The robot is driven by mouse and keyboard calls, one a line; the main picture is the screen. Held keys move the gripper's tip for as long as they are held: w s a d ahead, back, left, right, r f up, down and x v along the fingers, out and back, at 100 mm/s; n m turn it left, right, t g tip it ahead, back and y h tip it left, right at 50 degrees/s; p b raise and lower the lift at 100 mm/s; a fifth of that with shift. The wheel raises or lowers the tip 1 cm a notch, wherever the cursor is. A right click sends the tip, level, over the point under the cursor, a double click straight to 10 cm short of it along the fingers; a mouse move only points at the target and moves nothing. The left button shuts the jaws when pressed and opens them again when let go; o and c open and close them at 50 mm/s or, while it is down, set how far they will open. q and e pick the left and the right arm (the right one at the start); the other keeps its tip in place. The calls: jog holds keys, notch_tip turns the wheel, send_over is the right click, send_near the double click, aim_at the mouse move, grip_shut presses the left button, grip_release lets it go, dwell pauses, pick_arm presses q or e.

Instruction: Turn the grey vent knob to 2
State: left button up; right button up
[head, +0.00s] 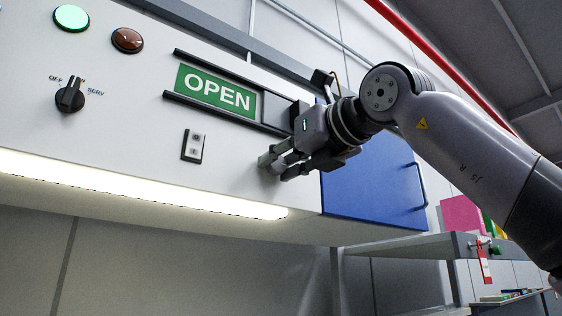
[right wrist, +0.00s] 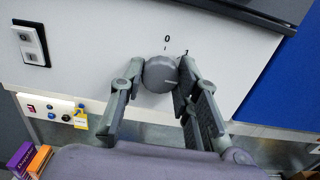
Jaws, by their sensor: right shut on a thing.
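The grey vent knob (right wrist: 159,74) is a round knob on the white panel in the right wrist view. A printed 0 shows above it and a 1 to its upper right; no 2 can be seen, and a finger covers the panel on that side. My right gripper (head: 277,166) reaches the panel from the right in the head view, where its fingers hide the knob. In the right wrist view my right gripper (right wrist: 161,68) has one finger on each side of the knob, shut on it. A short light mark shows on the knob's lower right. My left gripper is out of view.
A green OPEN sign (head: 215,90) in dark rails is above left of my right gripper. A rocker switch (head: 193,146), a black selector knob (head: 70,95) and two round lamps are further left. A blue panel (head: 375,180) is close on the right. A lit strip runs below.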

jog(key=o, duration=1.2)
jog(key=shift+c, duration=0.2)
jog(key=v, duration=1.2)
